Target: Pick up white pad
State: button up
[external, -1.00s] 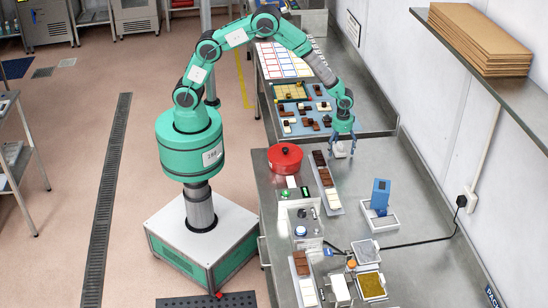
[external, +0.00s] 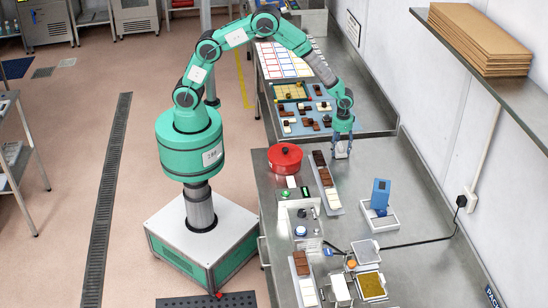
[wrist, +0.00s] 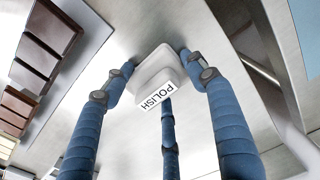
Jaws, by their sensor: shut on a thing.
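The white pad (wrist: 155,74) is a pale rounded block with a label reading "POLISH" on one side. In the wrist view it sits between the blue fingers of my gripper (wrist: 162,82), which are shut on it. In the external view the white pad (external: 341,151) shows small between the fingertips of my gripper (external: 342,150), over the steel counter behind the chocolate tray. I cannot tell whether it still touches the counter.
A long tray of dark, brown and white bars (external: 333,203) lies just left of my gripper, with a red lidded pot (external: 285,158) beyond it. A blue device (external: 380,194) stands on the counter to the right. The wall shelf (external: 500,78) holds cardboard sheets. Bare counter lies between.

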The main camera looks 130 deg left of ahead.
aim_at(340, 144)
jog(key=shift+r, duration=0.1)
notch_tip(340, 144, up, 10)
jog(key=shift+f+p, duration=0.1)
jog(key=shift+p, duration=0.25)
dwell(0.8)
